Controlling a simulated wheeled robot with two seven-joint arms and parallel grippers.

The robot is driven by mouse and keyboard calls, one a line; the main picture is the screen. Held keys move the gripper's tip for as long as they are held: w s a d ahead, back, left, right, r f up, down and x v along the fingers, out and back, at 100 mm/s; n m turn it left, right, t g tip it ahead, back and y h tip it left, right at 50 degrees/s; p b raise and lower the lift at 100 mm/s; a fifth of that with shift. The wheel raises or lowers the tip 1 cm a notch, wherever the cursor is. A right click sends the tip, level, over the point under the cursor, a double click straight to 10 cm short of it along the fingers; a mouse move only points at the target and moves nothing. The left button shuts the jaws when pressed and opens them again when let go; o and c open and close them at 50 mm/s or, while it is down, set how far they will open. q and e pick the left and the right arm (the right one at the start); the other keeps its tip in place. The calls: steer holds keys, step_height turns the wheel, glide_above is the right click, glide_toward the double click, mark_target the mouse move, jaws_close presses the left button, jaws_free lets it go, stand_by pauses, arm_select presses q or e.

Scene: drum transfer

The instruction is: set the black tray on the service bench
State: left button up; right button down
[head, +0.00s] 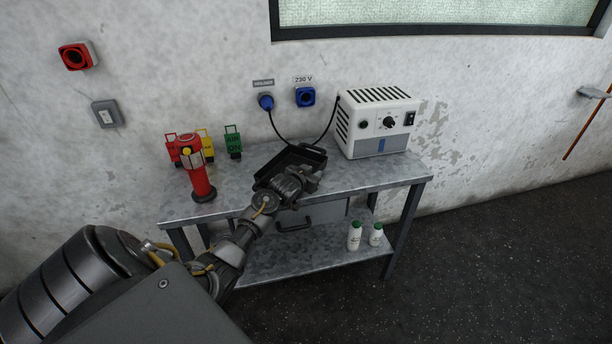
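The black tray (285,158) is at the middle of the service bench (356,178), in front of the wall sockets. I cannot tell whether it rests on the metal top or is just above it. My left gripper (307,179) is at the tray's near side and covers part of its near rim. Its fingertips are not clear, so I cannot tell whether they are shut on the rim. My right gripper is not in view.
A red tool (197,170) stands on the bench's left end, with red, yellow and green items (233,142) behind it. A white power unit (377,122) stands at the back right. Two white bottles (355,236) stand on the lower shelf. The bench's right front top is clear.

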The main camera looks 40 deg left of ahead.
arm_select(q)
steer(key=v, duration=1.1)
steer(key=shift+s, duration=0.25)
steer(key=s+d+f+m+h, duration=0.1)
steer(key=s+d+f+h, duration=0.1)
steer(key=d+f, duration=0.55)
steer(key=s+d+f+m+h, duration=0.1)
steer(key=s+d+f+h, duration=0.15)
steer(key=d+f, duration=0.45)
steer(key=s+d+f+g, duration=0.25)
steer(key=s+f, duration=0.35)
steer(key=f, duration=0.4)
steer(key=s+d+f+g, duration=0.1)
steer(key=s+f+g, duration=0.3)
steer(key=f, duration=0.6)
steer(key=s+d+f+g, duration=0.1)
steer(key=s+f, duration=0.5)
steer(key=s, duration=0.6)
steer(key=s+d+f+m+g+y, duration=0.1)
steer(key=s+f+g, duration=0.2)
steer(key=s, duration=0.9)
steer(key=s+d+f+g, duration=0.1)
steer(key=s+f+g, duration=0.1)
steer(key=s+f, duration=0.8)
steer(key=shift+s+d, duration=0.4)
steer(key=shift+s, duration=0.55)
